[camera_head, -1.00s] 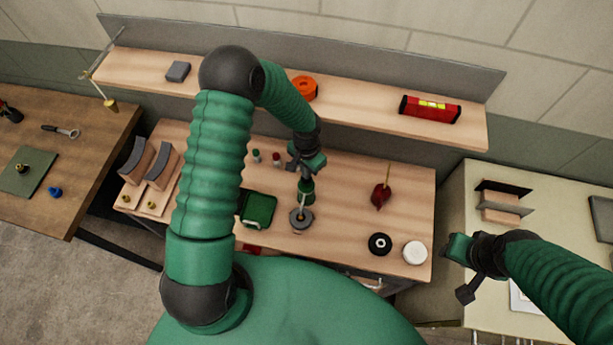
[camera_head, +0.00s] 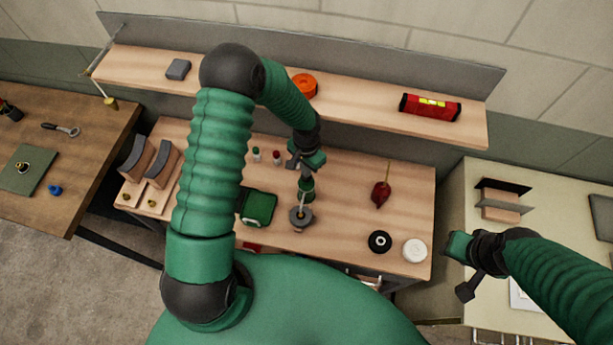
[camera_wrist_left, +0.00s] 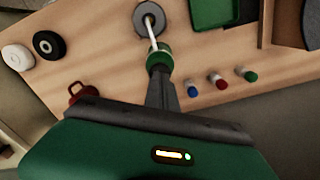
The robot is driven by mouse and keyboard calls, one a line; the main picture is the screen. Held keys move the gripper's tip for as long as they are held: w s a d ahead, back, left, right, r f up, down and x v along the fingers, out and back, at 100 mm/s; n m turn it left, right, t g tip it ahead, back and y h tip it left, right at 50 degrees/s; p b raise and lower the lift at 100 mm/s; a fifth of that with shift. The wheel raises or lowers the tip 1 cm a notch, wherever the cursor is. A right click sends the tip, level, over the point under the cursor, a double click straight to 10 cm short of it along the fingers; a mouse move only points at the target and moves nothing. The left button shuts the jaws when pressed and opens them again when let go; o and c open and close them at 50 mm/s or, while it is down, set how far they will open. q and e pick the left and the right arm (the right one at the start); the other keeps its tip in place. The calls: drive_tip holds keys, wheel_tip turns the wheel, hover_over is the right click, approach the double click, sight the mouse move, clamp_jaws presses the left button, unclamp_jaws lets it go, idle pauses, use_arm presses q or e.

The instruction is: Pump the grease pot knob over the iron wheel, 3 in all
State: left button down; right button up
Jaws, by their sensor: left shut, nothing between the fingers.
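A green knob (camera_head: 307,187) sits on a thin pale rod above a grey round wheel-like disc (camera_head: 302,217) near the middle of the bench. The wrist view shows the green knob (camera_wrist_left: 160,57), the rod and the grey disc (camera_wrist_left: 147,19) in line with my fingers. My left gripper (camera_head: 305,173) points down with its fingers together, its tips (camera_wrist_left: 161,84) at the knob's near side. I cannot tell whether they press on it. The pot itself is not clearly distinguishable. My right gripper (camera_head: 461,266) is at the lower right, away from the knob; its jaw state is unclear.
A green tray (camera_head: 259,207) lies left of the disc. A red pot with a thin spike (camera_head: 380,194), a black ring (camera_head: 379,242) and a white round (camera_head: 415,250) stand to the right. Small bottles (camera_head: 276,157) are behind. A shelf (camera_head: 362,108) runs along the back.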

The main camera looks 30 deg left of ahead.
use_arm(q)
drive_tip(key=shift+f+b, duration=0.6)
drive_tip(key=shift+f, duration=0.25)
drive_tip(key=shift+r+p, duration=1.05)
drive_tip(key=shift+r, duration=0.2)
drive_tip(key=shift+f, duration=0.15)
drive_tip(key=shift+f+b, duration=0.9)
drive_tip(key=shift+f, duration=0.1)
drive_tip(key=shift+r+p, duration=0.9)
drive_tip(key=shift+r, duration=0.25)
wheel_tip(320, 180, up, 5)
drive_tip(key=p, duration=0.4)
drive_tip(key=shift+r, duration=0.1)
